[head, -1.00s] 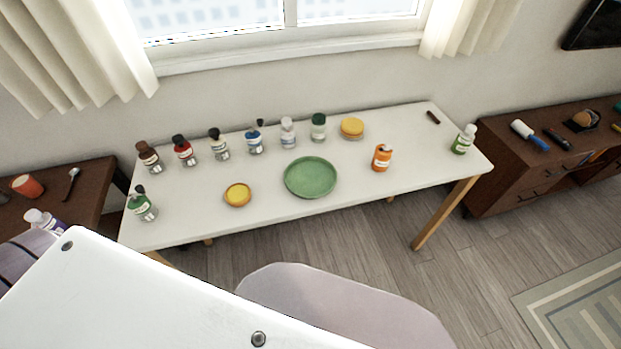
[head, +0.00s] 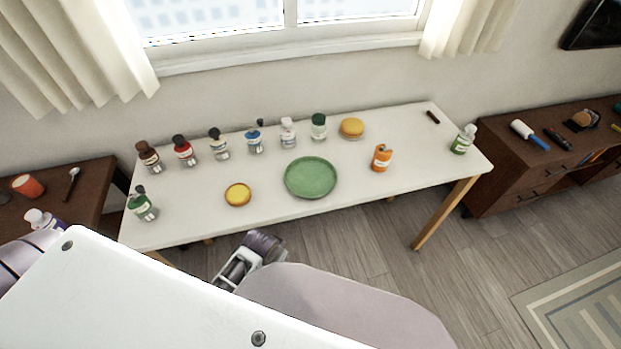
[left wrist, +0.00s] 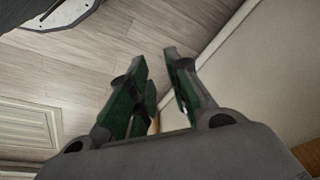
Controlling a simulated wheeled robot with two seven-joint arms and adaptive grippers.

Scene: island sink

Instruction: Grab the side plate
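The side plate is most likely the round green plate (head: 310,177) lying flat at the middle of the white table in the head view. Part of my left gripper (head: 236,268) shows below the table's front edge, left of and lower than the plate, partly hidden by my own white body. In the left wrist view my left gripper (left wrist: 158,72) has its two green-padded fingers apart with nothing between them. The plate is not seen in that view. My right gripper is not in view.
The white table (head: 400,190) carries several small bottles along its back left, a small yellow dish (head: 238,195), a yellow round item (head: 352,127), an orange item (head: 382,158) and a green-labelled bottle (head: 463,140). Bare tabletop surrounds the plate's front and right.

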